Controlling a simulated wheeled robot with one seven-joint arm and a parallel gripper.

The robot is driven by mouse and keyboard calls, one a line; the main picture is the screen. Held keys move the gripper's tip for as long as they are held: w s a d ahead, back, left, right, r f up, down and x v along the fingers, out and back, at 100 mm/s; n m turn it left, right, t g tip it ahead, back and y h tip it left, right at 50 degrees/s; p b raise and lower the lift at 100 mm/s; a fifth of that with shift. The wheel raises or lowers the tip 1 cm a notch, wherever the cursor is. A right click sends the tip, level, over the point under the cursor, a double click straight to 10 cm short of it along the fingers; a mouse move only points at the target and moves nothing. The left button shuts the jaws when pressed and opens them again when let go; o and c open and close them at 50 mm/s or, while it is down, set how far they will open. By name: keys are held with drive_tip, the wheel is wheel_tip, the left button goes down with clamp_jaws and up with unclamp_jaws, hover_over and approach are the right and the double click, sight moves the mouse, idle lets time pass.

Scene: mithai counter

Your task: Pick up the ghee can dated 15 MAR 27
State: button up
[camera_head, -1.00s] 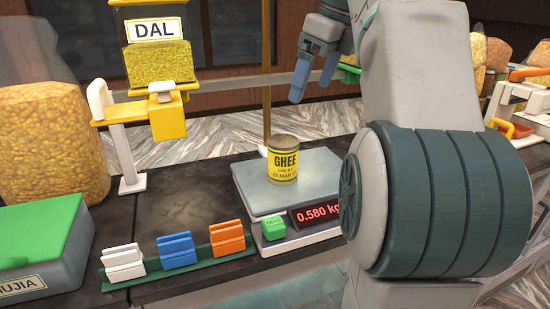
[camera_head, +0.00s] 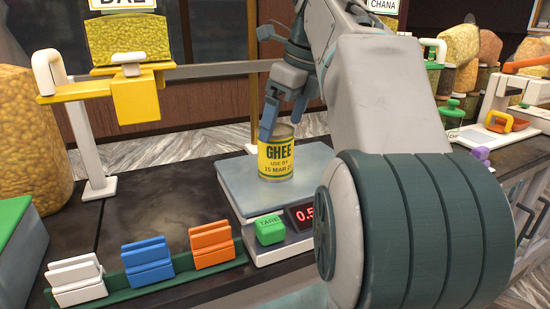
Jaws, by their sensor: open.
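The ghee can (camera_head: 276,160) is yellow with a dark-lettered label reading "GHEE, USE BY" and a date that looks like 15 MAR 27, its end partly cut off by the can's curve. It stands upright on the grey plate of the scale (camera_head: 232,190). My gripper (camera_head: 284,112) is open and empty-looking, pointing down at the can's top. One finger overlaps the can's upper left rim in the picture; I cannot tell whether it touches. My arm hides part of the scale's red display.
A green tare button (camera_head: 269,230) is on the scale's front. White, blue (camera_head: 147,262) and orange clips stand in a green rack at front left. A yellow dispenser (camera_head: 136,98) stands at back left. The dark counter (camera_head: 150,210) between is clear.

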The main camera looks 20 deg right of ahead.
sight(273, 148)
drive_tip(key=x, duration=0.7)
drive_tip(key=shift+w, duration=0.25)
drive_tip(key=shift+c, duration=0.3)
drive_tip(key=c, duration=1.4)
drive_tip(key=shift+c, duration=0.2)
